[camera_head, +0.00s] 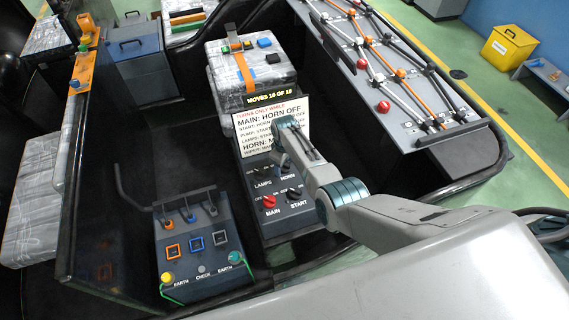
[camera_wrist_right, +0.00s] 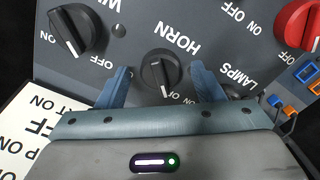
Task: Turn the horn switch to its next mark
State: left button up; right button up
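The horn switch (camera_wrist_right: 158,72) is a round black knob with a white pointer line on a dark panel, beside the HORN label. In the right wrist view its pointer line faces the lower edge of the picture. My right gripper (camera_wrist_right: 162,82) is open, with one blue-grey finger on each side of the knob and gaps visible between. In the head view the right arm reaches over the control panel (camera_head: 254,213), and its end hides most of the horn knob above the HORN label. My left gripper does not show.
Close by are a red MAIN knob (camera_head: 269,202), a black START knob (camera_head: 293,192) and a LAMPS knob. A white instruction sign (camera_head: 262,137) stands behind the panel, near the wrist. A box with coloured sockets (camera_head: 200,268) stands to the left.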

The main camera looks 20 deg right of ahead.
jog(key=shift+r, duration=0.65)
notch_tip(320, 180, up, 10)
jog(key=b, duration=0.1)
jog(key=shift+f, duration=0.25)
